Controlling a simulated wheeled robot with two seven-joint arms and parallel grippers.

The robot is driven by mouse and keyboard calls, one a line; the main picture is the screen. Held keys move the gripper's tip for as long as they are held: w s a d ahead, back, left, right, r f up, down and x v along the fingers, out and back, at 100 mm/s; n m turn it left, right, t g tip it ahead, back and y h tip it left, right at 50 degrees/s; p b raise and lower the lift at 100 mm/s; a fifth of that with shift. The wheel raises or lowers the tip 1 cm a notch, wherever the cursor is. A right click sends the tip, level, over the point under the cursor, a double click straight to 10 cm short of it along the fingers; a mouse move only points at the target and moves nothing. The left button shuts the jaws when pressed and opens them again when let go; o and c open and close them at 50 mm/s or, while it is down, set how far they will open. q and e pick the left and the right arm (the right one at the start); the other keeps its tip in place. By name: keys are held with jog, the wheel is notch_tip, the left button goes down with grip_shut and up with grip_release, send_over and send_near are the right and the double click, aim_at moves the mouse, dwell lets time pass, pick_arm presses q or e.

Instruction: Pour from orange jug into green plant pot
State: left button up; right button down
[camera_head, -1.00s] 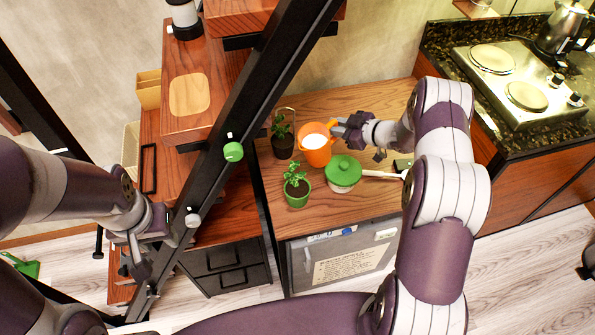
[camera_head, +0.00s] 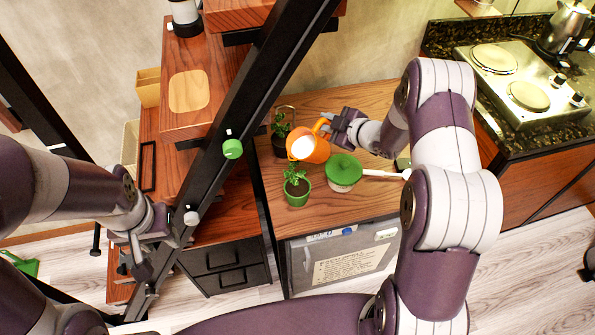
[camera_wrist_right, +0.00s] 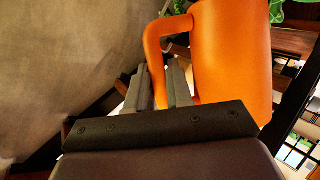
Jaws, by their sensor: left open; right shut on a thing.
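The orange jug (camera_head: 314,148) is tilted to the left over the wooden counter, its white inside showing at the mouth. My right gripper (camera_head: 333,125) is shut on its handle; the jug and handle also show large in the right wrist view (camera_wrist_right: 232,50). The green plant pot (camera_head: 298,196) with a leafy plant stands upright on the counter. The jug's mouth is above and just behind the plant; I cannot tell whether anything flows out. My left gripper (camera_head: 140,262) is open and empty, low at the left, far from the pot.
A dark pot with a plant (camera_head: 281,140) stands behind, partly hidden by the jug. A black slanted stair beam (camera_head: 247,120) runs left of the counter. The counter front (camera_head: 340,217) is clear.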

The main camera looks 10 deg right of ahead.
jog(key=shift+d, duration=0.15)
jog(key=shift+a, duration=0.25)
jog(key=shift+s+d, duration=0.1)
jog(key=shift+d, duration=0.1)
jog(key=shift+a, duration=0.1)
jog(key=shift+a+n+b, duration=0.15)
jog(key=shift+n+b, duration=0.15)
jog(key=shift+b, duration=0.05)
jog(key=shift+h, duration=0.3)
